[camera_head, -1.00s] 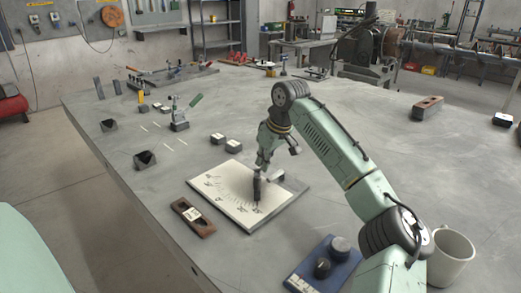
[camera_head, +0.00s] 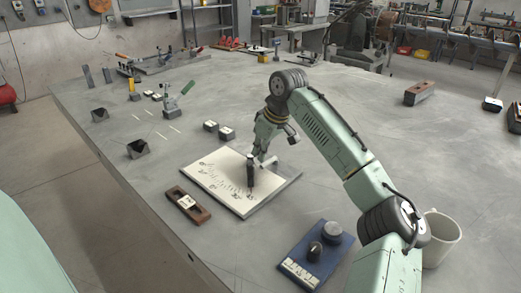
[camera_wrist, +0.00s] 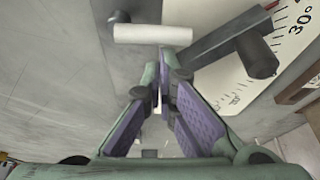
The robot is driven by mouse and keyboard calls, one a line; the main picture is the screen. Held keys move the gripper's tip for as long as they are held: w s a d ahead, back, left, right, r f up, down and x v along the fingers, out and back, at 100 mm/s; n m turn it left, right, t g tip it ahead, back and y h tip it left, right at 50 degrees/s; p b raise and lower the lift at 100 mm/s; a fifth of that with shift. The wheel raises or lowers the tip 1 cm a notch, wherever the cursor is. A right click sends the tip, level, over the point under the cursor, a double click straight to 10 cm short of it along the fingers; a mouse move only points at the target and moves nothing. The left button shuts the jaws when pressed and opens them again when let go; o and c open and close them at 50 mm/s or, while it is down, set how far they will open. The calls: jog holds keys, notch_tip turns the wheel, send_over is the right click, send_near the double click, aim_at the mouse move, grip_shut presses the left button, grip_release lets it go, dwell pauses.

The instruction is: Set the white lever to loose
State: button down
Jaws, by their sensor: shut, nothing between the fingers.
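The white lever (camera_wrist: 153,34) is a short white bar lying crosswise at the top of the wrist view, on a grey mount. It also shows as a small pale bar in the head view (camera_head: 269,162), at the far right part of the scale plate (camera_head: 226,192). The plate is white with degree marks. A dark arm with a black upright handle (camera_wrist: 262,57) crosses the plate, right of the lever in the wrist view. My gripper (camera_wrist: 163,72) is shut and empty, its fingertips just short of the lever in the wrist picture. I cannot tell whether they touch it.
A brown block with a white label (camera_head: 187,203) lies left of the plate.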

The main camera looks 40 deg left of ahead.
jog(key=shift+s+d+n+p, duration=0.1)
jog(key=shift+d+n+p, duration=0.05)
jog(key=shift+n+p, duration=0.3)
